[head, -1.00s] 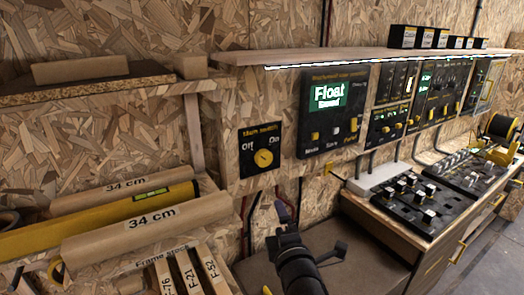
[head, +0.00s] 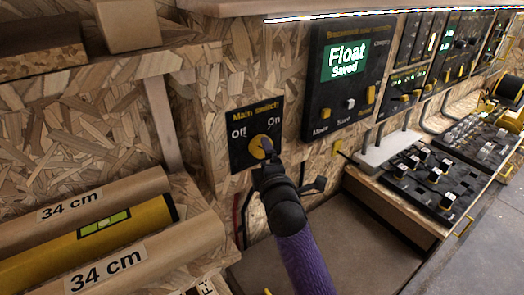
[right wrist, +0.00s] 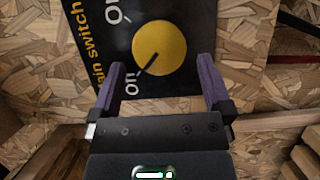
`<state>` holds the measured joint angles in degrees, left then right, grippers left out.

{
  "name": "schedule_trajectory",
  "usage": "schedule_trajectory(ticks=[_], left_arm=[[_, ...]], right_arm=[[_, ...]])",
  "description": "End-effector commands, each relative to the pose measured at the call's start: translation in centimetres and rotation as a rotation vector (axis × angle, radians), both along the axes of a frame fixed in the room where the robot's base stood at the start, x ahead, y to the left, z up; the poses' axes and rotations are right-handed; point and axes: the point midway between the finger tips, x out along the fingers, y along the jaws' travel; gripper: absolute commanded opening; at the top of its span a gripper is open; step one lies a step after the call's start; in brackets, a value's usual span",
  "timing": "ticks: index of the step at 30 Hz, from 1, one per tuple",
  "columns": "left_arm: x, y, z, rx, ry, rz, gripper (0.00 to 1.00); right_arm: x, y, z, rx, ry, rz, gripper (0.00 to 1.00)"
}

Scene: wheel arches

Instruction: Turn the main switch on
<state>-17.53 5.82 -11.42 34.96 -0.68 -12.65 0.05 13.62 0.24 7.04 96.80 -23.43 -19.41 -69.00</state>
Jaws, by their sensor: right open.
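The main switch is a black plate (head: 255,132) on the chipboard wall, with a round yellow knob (head: 259,147) between the labels Off and On. In the right wrist view the knob (right wrist: 160,45) has a dark pointer line aimed at the Off label. My right gripper (head: 268,163) is in front of the plate and partly covers the knob in the head view. In the right wrist view its two purple fingers (right wrist: 160,68) are open, one on each side of the knob's near edge, with gaps between. Contact is not visible. My left gripper is out of view.
A control panel with a green screen reading "Float Saved" (head: 344,61) hangs right of the switch. A shelf (head: 225,7) juts out above. Tubes marked 34 cm (head: 150,250) and a yellow level (head: 40,252) lie at left. A console (head: 432,178) stands at right.

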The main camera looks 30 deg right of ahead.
Motion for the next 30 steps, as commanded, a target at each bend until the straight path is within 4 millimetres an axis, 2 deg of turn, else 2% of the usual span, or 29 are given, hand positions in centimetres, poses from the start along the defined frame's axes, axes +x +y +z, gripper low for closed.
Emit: schedule_trajectory(ticks=[3,6,16,17,27,30], left_arm=[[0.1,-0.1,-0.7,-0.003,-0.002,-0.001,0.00],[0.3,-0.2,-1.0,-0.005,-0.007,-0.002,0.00],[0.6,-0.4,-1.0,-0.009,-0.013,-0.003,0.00],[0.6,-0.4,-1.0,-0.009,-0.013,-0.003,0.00],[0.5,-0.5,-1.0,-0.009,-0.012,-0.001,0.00],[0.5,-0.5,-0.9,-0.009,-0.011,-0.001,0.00]], right_arm=[[1.9,-0.5,-0.2,0.002,-0.001,0.000,1.00],[2.9,-0.7,-0.1,0.001,0.000,0.000,1.00],[3.4,-0.9,0.0,0.001,0.000,0.000,1.00],[3.4,-0.9,0.0,0.001,0.000,0.000,0.96],[3.3,-0.8,0.0,0.001,0.001,0.001,0.24],[3.3,-0.8,0.0,0.003,0.000,0.001,0.22]])
